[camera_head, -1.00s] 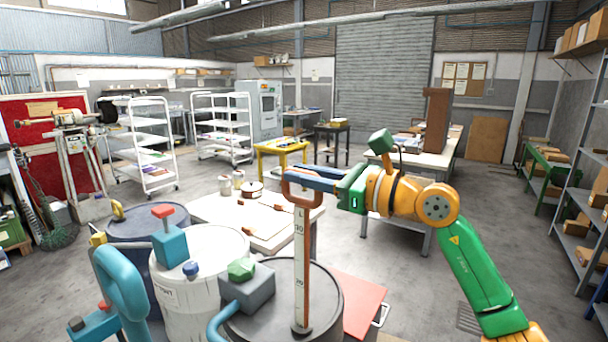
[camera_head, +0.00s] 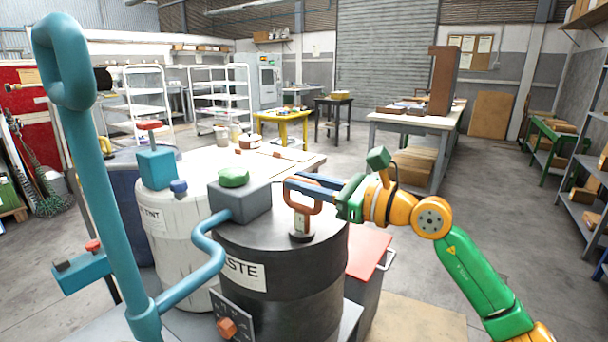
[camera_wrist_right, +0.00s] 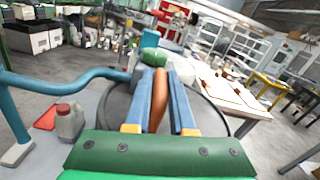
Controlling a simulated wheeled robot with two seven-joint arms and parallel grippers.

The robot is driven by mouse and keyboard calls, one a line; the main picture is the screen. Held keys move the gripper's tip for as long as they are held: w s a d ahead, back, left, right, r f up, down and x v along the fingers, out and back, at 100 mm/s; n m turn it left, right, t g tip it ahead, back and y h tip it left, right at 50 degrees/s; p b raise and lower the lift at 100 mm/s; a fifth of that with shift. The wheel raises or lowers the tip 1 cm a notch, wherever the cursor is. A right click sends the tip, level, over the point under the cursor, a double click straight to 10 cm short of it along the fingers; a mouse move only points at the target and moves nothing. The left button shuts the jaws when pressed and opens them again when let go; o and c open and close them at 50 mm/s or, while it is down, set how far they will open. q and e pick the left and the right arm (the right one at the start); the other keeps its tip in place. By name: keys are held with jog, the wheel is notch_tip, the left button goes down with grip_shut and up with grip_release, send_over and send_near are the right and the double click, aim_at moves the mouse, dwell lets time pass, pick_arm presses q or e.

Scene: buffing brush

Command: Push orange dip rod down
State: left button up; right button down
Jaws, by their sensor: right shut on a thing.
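The orange dip rod (camera_head: 317,199) stands upright in the top of the dark drum (camera_head: 290,270). Only its looped handle and a short piece with pale markings show above the small dark collar (camera_head: 301,235); the rest is hidden inside the drum. My right gripper (camera_head: 292,183) comes in from the right and is shut on the handle. In the right wrist view the orange handle (camera_wrist_right: 159,97) sits between the two blue fingers. My left gripper is not in view.
A grey block with a green knob (camera_head: 233,177) sits on the drum beside the rod. A teal pipe (camera_head: 110,200) rises at the left. A white drum (camera_head: 170,225) stands left of the dark one, and a red-topped box (camera_head: 368,252) stands to its right.

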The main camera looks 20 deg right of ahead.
aim_at(305, 205)
notch_tip(305, 205, down, 4)
jog(key=shift+f+b, duration=0.1)
jog(key=shift+b, duration=0.95)
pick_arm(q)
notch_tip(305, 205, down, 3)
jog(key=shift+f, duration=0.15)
pick_arm(e)
jog(key=shift+a, duration=0.1)
jog(key=shift+f, duration=0.15)
jog(key=c, duration=0.8)
grip_release()
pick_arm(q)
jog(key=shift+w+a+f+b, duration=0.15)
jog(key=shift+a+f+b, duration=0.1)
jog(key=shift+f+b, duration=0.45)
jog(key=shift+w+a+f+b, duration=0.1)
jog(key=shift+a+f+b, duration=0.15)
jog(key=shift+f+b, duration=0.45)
pick_arm(e)
jog(key=v, duration=0.7)
